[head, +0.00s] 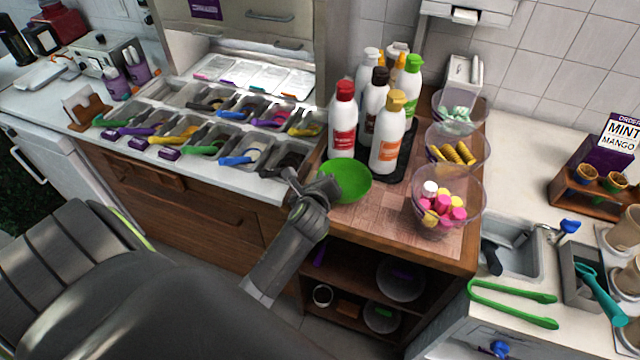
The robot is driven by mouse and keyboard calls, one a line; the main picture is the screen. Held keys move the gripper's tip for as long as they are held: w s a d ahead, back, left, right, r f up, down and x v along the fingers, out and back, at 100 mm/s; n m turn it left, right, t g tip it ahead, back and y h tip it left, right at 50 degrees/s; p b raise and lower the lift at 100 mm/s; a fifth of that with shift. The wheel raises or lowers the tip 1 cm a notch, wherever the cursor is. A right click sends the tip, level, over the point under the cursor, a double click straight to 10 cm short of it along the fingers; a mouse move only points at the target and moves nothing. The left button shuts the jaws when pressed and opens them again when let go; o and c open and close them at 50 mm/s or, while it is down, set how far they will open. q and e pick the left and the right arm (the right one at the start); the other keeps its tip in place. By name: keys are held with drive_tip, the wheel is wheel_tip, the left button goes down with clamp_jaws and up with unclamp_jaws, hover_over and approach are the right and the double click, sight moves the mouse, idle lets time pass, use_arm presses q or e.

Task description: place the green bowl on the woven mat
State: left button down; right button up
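The green bowl (349,181) is in the middle of the head view, over the left part of the woven mat (385,229). The mat is a brownish checked patch on the wooden counter. I cannot tell if the bowl's base touches it. My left gripper (309,181) is at the bowl's left rim. Its two fingers look spread apart, one to the left of the bowl and one overlapping the rim. My gripper and wrist hide the rim's lower left part. My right gripper is not in view.
A dark tray (401,165) of several sauce bottles stands just behind the bowl. A clear bowl of colourful sweets (440,212) sits to the right, with more clear bowls behind it. Topping bins (222,128) lie to the left. The mat's front middle is clear.

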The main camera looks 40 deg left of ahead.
use_arm(q)
drive_tip(key=shift+f, duration=0.85)
drive_tip(key=shift+s, duration=0.1)
drive_tip(key=c, duration=1.6)
unclamp_jaws()
drive_tip(key=shift+s+d+r+p, duration=0.25)
drive_tip(key=shift+s+r+p, duration=0.1)
drive_tip(key=shift+p, duration=0.2)
drive_tip(key=p+v, duration=0.7)
drive_tip(key=v, duration=0.4)
drive_tip(key=shift+f, duration=0.2)
